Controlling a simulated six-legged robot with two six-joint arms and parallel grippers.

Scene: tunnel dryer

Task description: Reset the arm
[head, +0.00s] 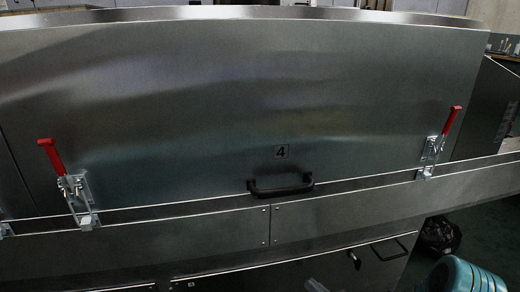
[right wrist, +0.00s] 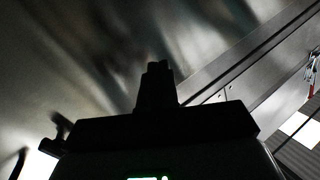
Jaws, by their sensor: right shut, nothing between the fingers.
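My right gripper (right wrist: 158,75) shows dark in the right wrist view, its fingers together with nothing between them. It points toward a blurred steel surface, and the distance to that surface is hard to tell. I cannot clearly make out either gripper in the head view. My left gripper is in neither view.
A steel dryer panel (head: 230,110) marked 4 has a black handle (head: 280,185). Toggle clamps with upright red handles flank it, left (head: 51,156) and right (head: 452,120). A blue round object (head: 465,275) and a dark bag (head: 440,235) are at lower right.

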